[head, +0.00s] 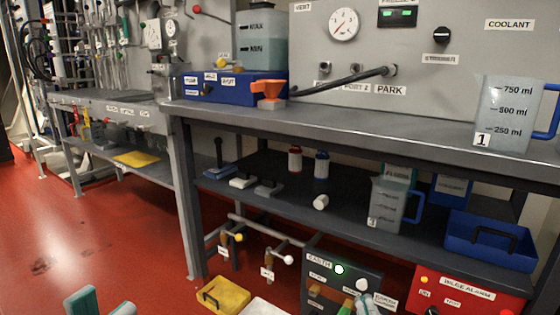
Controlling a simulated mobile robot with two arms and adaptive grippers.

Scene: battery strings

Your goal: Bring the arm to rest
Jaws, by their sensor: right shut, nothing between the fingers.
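My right gripper (362,294) shows at the bottom edge, right of centre, in front of the black EARTH box. It is shut and empty, and its arm is mostly out of view. My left gripper (104,307) shows only as two teal and grey fingertips at the bottom left, over the red floor. The fingertips stand apart with a gap between them, and nothing shows in it.
A lower shelf (340,202) holds several items. The EARTH box (318,258), red alarm box (440,283) and yellow tray (224,294) stand below. Red floor at left is free.

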